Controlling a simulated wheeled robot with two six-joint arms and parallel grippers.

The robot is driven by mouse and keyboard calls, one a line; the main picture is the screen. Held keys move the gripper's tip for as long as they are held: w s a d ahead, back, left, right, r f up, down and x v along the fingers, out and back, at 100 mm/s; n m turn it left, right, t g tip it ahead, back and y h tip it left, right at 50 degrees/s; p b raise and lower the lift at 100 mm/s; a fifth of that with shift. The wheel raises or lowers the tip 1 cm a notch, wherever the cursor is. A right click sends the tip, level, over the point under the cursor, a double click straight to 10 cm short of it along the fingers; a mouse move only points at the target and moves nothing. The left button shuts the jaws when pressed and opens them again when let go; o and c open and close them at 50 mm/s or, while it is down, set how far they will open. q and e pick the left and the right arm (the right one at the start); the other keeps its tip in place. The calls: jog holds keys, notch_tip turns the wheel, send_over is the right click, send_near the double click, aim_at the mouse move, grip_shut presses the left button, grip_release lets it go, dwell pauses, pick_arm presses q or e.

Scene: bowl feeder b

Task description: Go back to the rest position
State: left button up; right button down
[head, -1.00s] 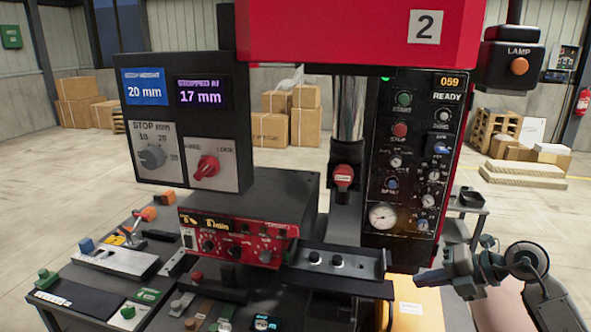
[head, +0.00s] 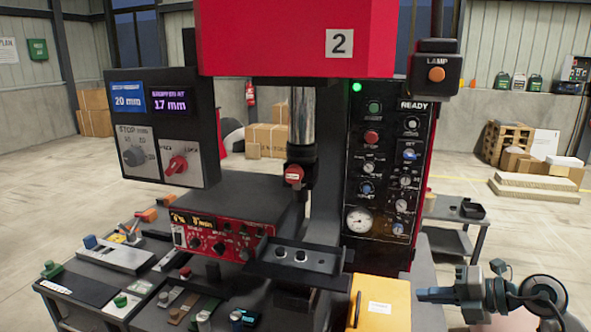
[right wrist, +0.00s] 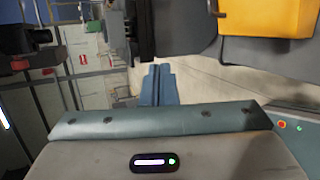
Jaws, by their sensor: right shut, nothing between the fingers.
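My right gripper (head: 436,295) is at the lower right of the head view, its fingers pointing left, beside the yellow box (head: 382,306). Its fingers are shut with nothing between them, apart from the box and the machine. In the right wrist view the closed fingers (right wrist: 158,84) show at the centre, and the yellow box (right wrist: 265,18) is at the top right. My left gripper is not in view.
The red press (head: 295,38) with its control panel (head: 385,165) stands in the middle. A display box (head: 160,128) hangs at its left. A bench with fixtures (head: 120,254) spreads at lower left. A grey cart (head: 455,212) stands behind at right, with open floor beyond.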

jog(key=s+a+r+m+t+y, duration=0.3)
jog(key=r+m+t, duration=0.3)
jog(key=m+t, duration=0.3)
jog(key=s+d+f+m+t+h, duration=0.35)
jog(key=d+f+m+h, duration=0.65)
jog(key=m+h, duration=0.8)
jog(key=s+a+f+m+g, duration=0.1)
jog(key=s+f+m+g, duration=0.3)
jog(key=s+f+g, duration=0.7)
jog(key=s+a+f+g+y, duration=0.3)
jog(key=s+a+f+g, duration=0.25)
jog(key=s+f, duration=0.6)
notch_tip(320, 180, down, 30)
jog(key=s+d, duration=0.2)
jog(key=s, duration=0.1)
jog(key=s+d+f+g, duration=0.1)
jog(key=s+f, duration=1.6)
jog(key=f, duration=0.1)
jog(key=shift+s+d+f+g, duration=0.15)
jog(key=shift+s+d+g, duration=0.05)
jog(key=shift+s+g, duration=0.2)
